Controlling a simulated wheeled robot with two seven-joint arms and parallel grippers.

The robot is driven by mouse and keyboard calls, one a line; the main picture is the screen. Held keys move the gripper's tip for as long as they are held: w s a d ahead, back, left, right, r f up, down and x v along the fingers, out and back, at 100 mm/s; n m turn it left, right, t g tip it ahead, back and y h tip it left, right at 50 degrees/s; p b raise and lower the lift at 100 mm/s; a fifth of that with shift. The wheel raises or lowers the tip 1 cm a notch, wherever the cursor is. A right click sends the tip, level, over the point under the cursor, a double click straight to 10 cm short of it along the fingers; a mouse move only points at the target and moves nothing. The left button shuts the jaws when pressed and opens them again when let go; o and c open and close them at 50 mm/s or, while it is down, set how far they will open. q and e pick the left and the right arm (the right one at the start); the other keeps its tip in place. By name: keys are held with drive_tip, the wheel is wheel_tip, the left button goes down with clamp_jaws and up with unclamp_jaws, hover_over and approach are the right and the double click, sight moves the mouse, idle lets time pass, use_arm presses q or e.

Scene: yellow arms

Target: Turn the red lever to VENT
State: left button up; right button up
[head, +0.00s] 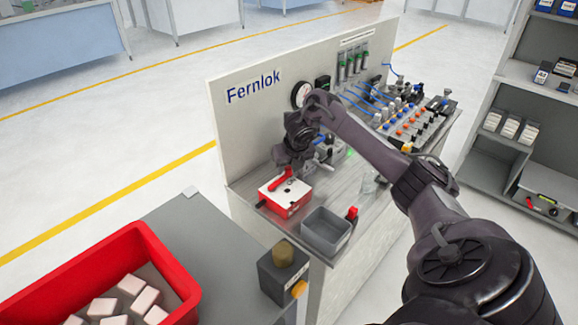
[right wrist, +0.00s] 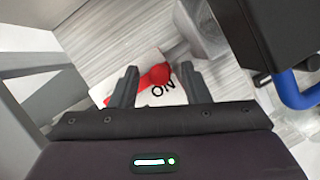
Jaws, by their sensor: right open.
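The red lever (head: 281,180) sits on the white top of a red box (head: 287,207) on the bench. Its handle lies at a slant across the top, its far end pointing away and right in the head view. My right gripper (head: 293,160) hangs just above and behind the box. In the right wrist view, the open right gripper (right wrist: 158,70) has the lever (right wrist: 158,76) showing between its two fingers, and I cannot tell whether they touch it. Letters like ON show on the white plate (right wrist: 145,93). I cannot read a VENT mark. My left gripper is out of view.
A grey open bin (head: 326,228) stands right beside the box. The Fernlok back panel (head: 243,125) rises behind, with a gauge (head: 300,94). Fittings and blue tubes (head: 366,103) crowd the bench's right. A red crate (head: 160,262) of pale blocks sits front left.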

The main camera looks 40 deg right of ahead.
clamp_jaws()
idle(0.3)
